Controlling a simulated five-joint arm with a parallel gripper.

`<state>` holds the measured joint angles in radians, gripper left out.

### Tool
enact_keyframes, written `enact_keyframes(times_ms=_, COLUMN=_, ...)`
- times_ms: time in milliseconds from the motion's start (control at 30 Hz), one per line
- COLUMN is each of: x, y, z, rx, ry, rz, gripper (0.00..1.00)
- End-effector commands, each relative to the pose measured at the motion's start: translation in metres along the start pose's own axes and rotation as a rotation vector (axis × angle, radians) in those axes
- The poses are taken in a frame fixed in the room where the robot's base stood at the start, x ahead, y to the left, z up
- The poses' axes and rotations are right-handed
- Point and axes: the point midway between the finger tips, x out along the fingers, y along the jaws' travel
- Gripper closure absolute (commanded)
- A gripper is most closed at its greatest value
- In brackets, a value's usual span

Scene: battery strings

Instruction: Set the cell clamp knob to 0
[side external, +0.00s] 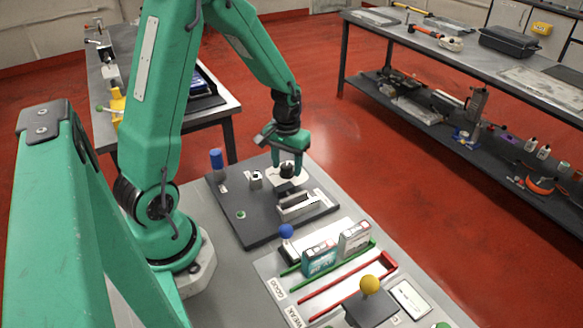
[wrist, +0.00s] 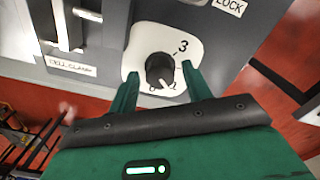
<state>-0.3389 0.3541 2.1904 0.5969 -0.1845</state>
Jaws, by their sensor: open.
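The cell clamp knob (wrist: 160,69) is black and round. It sits on a white dial plate (wrist: 139,52) with a "3" at its upper right. A pale mark on the knob faces the bottom of the picture, toward small markings partly hidden and too small to read surely. My gripper (wrist: 160,72) is open, with one green finger on each side of the knob. Whether either finger touches it I cannot tell. In the side view the knob (side external: 287,171) lies just below my gripper (side external: 288,157) on the dark panel (side external: 258,226).
A "CELL CLAMP" label (wrist: 72,66) and a metal holder (side external: 298,207) are near the dial. A blue ball (side external: 286,231), battery-like boxes (side external: 319,258) and a yellow ball (side external: 370,285) stand in front.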

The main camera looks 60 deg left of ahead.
Motion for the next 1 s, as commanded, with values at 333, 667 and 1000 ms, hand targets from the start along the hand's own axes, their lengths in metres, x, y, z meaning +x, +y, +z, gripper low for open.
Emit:
enact_keyframes(times_ms=333, x=-0.0002, y=0.0001, z=0.0, rx=0.002, ry=0.0, rz=0.0, gripper=0.89)
enact_keyframes(times_ms=667, x=-0.0003, y=0.0001, z=0.0, rx=0.154, ry=0.0, rz=0.0, gripper=0.89)
enact_keyframes(times_ms=1000, x=-0.0004, y=0.0003, z=-0.0001, rx=0.416, ry=0.0, rz=0.0, gripper=0.89)
